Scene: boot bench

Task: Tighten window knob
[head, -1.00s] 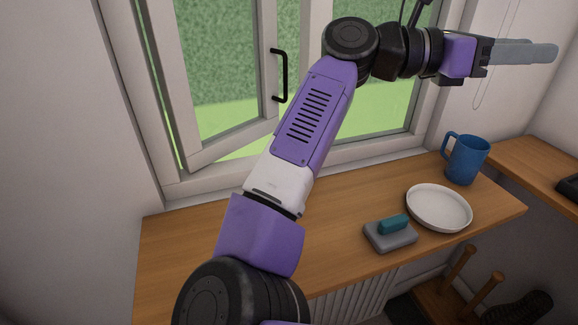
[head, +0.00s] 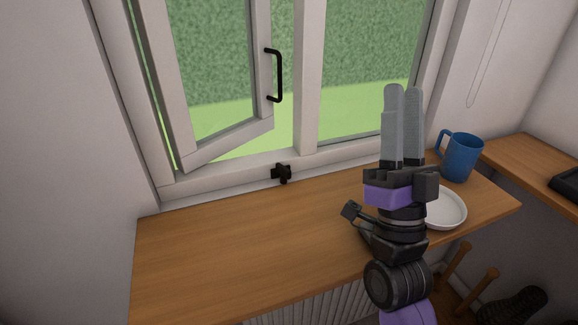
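The window knob (head: 283,173) is a small black lobed knob on the lower window frame, just above the wooden sill board, left of the centre post. The left window sash (head: 228,143) stands ajar, with a black pull handle (head: 275,76) on its edge. My gripper (head: 404,90) is to the right of the knob and apart from it, its long grey fingers pointing up in the picture. The two fingers are close together with a thin dark line between them. Nothing shows held, but whether they are fully shut is unclear.
A blue mug (head: 460,156) and a white plate (head: 446,208) stand on the right of the wooden board (head: 230,245); my arm partly covers the plate. The board's left and middle are clear. A cord (head: 486,60) hangs on the right wall. A wooden rack with pegs (head: 457,258) is below.

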